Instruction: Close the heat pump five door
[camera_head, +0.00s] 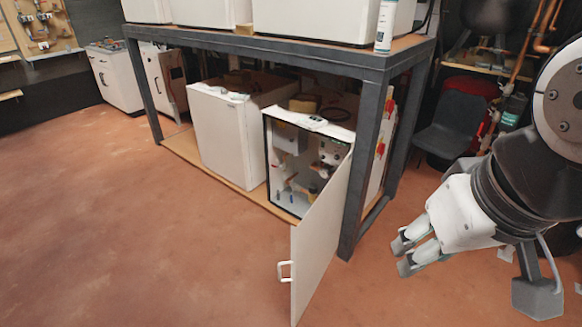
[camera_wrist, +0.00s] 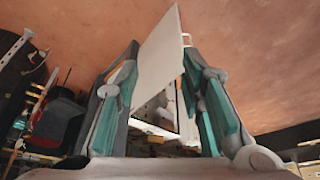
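The heat pump five door (camera_head: 322,240) is a white panel standing wide open, swung out from the right side of its cabinet toward the front. Its white handle (camera_head: 284,271) is on the near free edge. The open cabinet (camera_head: 300,165) shows pipes and fittings inside, on the low shelf under the bench. My gripper (camera_head: 402,256) is to the right of the door, apart from it, and points left. In the wrist view the door (camera_wrist: 160,55) appears beyond my two separated fingers (camera_wrist: 160,48), with nothing between them. The handle shows at the door's right edge there.
A closed white unit (camera_head: 228,135) stands left of the open cabinet. The bench's dark front leg (camera_head: 364,165) rises just right of the door. A dark chair (camera_head: 450,125) stands behind, to the right. The red floor left of the door is clear.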

